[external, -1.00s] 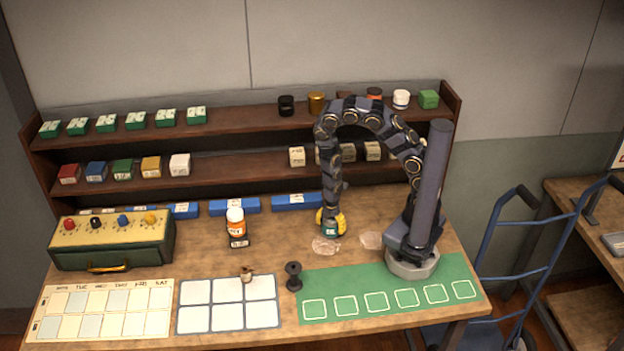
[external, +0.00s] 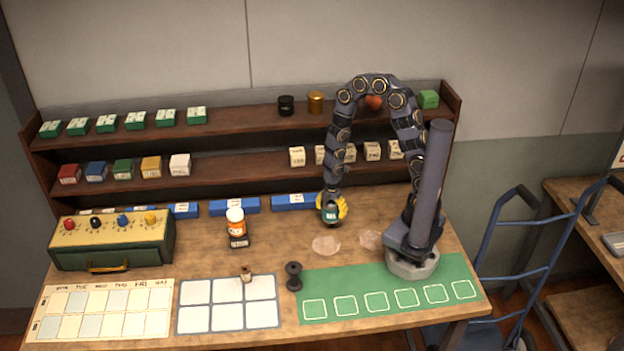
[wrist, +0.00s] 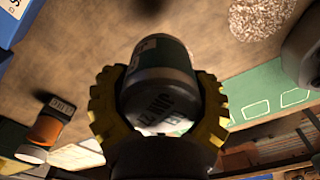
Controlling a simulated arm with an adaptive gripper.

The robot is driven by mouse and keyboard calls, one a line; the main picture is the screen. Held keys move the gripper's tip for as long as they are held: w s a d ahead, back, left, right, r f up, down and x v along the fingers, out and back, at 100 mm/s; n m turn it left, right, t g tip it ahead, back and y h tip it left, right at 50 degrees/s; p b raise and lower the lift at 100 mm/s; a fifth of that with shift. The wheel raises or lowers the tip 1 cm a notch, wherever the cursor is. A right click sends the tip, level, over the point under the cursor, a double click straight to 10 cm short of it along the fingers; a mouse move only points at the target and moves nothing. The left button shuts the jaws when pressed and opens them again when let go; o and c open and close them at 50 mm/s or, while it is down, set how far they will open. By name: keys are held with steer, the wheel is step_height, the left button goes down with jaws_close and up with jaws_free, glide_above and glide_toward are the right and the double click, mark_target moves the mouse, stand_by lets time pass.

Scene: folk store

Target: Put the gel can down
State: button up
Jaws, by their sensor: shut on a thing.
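My gripper (external: 331,208) has yellow, ridged fingers shut around the gel can (external: 330,213), a small dark can with a green and white label. The can is held above the table (external: 285,235), towards its back, in front of the blue bins. In the wrist view the can (wrist: 160,85) fills the middle, its dark lettered end facing the camera, with a yellow finger (wrist: 160,105) on each side. Two pale round patches lie on the table in front of the can, the left one (external: 326,245) nearer and the right one (external: 371,239) closer to my base.
An orange bottle with a white cap (external: 236,222) stands left of the can. A black spool-shaped object (external: 293,276) stands at the front, between a white grid mat (external: 228,303) and a green mat (external: 390,288). Blue bins (external: 234,206) line the back under the shelves.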

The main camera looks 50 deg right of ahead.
mark_target(332, 202)
steer(key=shift+r, duration=1.5)
